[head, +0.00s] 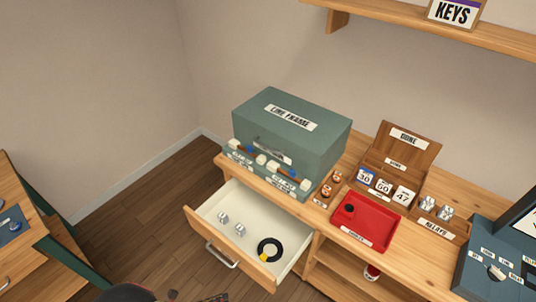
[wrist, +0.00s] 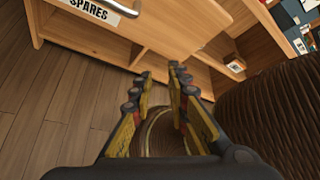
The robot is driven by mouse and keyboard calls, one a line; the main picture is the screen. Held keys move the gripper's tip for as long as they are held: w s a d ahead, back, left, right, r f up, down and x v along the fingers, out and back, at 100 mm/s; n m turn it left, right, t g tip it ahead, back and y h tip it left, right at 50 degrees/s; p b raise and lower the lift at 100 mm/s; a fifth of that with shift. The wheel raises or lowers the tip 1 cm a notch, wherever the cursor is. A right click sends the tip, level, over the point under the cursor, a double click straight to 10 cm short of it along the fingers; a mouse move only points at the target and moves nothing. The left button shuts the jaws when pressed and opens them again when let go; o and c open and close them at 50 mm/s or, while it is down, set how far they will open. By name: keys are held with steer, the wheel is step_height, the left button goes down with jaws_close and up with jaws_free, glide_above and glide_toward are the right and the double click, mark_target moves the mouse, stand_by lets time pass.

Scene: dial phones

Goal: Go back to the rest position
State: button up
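My gripper (wrist: 160,76) shows in the wrist view with its two yellow-and-black fingers apart and nothing between the tips. It is low, in front of the wooden desk (wrist: 165,35), apart from the drawer front labelled SPARES (wrist: 95,8). There, the open drawer (head: 205,200) holds two small metal cubes (head: 231,224) and a black ring with a yellow part (head: 270,249).
A green LINE FRAME box (head: 300,140), red tray (head: 366,222), wooden DONE box (head: 400,155) and blue panel (head: 490,265) stand on the desk. The open drawer juts out over the floor (head: 130,215). A dark brown ribbed object (wrist: 275,115) stands close right of my gripper.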

steer(key=w+d+r+m+g+y, duration=0.1)
steer(key=d+r+m+g+y, duration=0.1)
steer(key=d+r+m, duration=0.45)
steer(key=w+d+r+m+g+y, duration=0.1)
steer(key=d+r+m+g+y, duration=0.2)
steer(key=r+m, duration=0.65)
steer(key=w+d+r+m+g+y, duration=0.2)
steer(key=d+r+m, duration=0.3)
steer(key=r, duration=0.6)
steer(key=s+d+r+m+t+y, duration=0.2)
steer(key=d+r+m+t, duration=0.3)
steer(key=d+r+m, duration=0.7)
steer(key=d+r+y, duration=0.1)
steer(key=d+r, duration=0.6)
steer(key=d, duration=0.2)
steer(key=shift+s+d+r+t, duration=0.25)
steer(key=shift+s+t, duration=0.15)
steer(key=shift+o, duration=0.2)
stand_by(0.5)
